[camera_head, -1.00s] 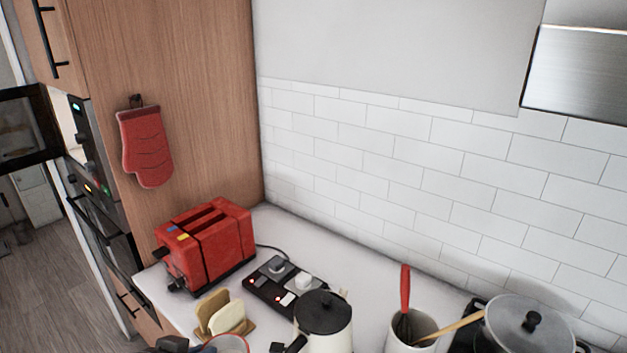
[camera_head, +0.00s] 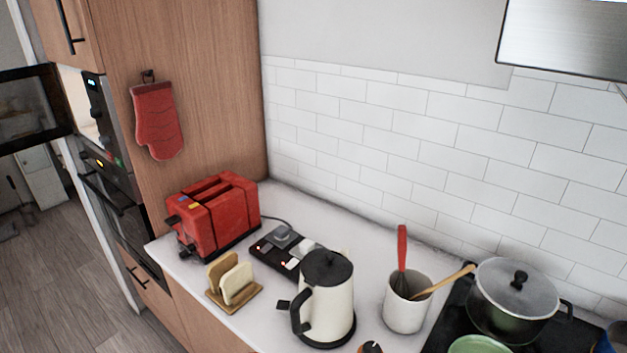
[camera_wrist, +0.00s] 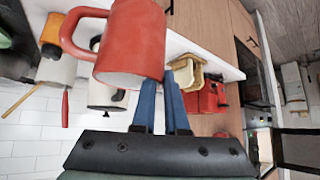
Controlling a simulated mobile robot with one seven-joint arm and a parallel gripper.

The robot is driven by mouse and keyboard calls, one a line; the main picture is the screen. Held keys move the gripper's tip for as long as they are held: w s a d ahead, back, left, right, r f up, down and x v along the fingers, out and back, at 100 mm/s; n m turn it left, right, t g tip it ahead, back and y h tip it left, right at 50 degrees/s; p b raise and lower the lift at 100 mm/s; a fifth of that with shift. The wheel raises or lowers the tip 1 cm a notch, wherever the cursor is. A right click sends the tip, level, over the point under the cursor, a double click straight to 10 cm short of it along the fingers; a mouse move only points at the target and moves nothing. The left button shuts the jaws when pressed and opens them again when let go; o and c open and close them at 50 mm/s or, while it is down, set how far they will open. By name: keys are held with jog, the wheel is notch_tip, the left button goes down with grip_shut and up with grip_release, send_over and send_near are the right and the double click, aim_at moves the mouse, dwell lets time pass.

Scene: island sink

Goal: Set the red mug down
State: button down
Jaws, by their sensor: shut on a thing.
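The red mug (camera_wrist: 133,45) fills the upper middle of the wrist view, close to the camera, with its handle to the left. My gripper (camera_wrist: 168,84) is shut on the mug; its blue fingers meet the mug's right side. The mug is held in front of the counter, and the wrist picture is turned about upside down. Neither mug nor gripper can be made out in the head view. What the mug's base is above is hidden.
The white counter (camera_head: 205,288) holds a red toaster (camera_head: 213,213), a bread rack (camera_head: 233,283), a cream kettle (camera_head: 325,297), a utensil crock (camera_head: 405,312) and a pot (camera_head: 513,297) on the hob. Bare counter shows between kettle and crock.

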jog(key=s+d+f+b, duration=0.2)
jog(key=s+d+f, duration=0.8)
jog(key=d, duration=0.4)
jog(key=shift+s+f+n+y, duration=0.15)
jog(key=shift+f+n+y, duration=0.15)
jog(key=shift+n, duration=0.1)
jog(key=shift+a+t, duration=0.1)
jog(key=shift+t, duration=0.2)
